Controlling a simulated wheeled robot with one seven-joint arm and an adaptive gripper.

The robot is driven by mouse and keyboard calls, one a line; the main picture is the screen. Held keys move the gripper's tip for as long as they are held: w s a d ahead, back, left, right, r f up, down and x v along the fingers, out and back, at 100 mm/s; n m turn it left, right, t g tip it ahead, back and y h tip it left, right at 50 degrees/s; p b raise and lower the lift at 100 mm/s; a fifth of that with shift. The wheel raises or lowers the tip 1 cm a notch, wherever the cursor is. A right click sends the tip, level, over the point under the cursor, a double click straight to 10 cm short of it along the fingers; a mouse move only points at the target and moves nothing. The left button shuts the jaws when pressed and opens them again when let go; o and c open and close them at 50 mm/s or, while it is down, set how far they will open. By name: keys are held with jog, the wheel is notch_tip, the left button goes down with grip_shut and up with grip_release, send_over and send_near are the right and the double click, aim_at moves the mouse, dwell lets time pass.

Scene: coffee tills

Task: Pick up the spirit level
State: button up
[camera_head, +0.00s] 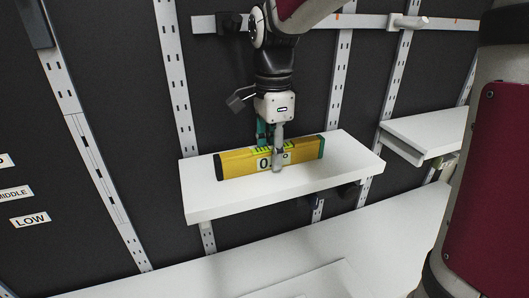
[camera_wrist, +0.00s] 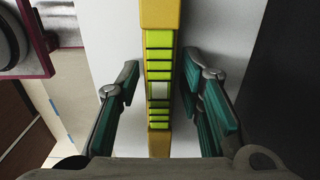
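The spirit level (camera_head: 240,164) is a long yellow bar with a dark left end and a teal right end, standing on edge on a white wall shelf (camera_head: 215,202). My gripper (camera_head: 270,158) points down over its middle and hides part of the label there. In the wrist view the level (camera_wrist: 159,140) runs lengthwise between my two teal-padded fingers (camera_wrist: 160,88), with its green vial strip facing up. The gripper is open. A gap shows on each side of the level, so neither finger appears to touch it.
A second white shelf (camera_head: 425,128) is mounted at the right. A long white surface (camera_head: 330,243) lies below. Slotted metal rails (camera_head: 174,80) stand on the dark wall behind. Bare shelf lies to both sides of the level.

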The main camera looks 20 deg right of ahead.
grip_shut()
jog(key=shift+r, duration=0.1)
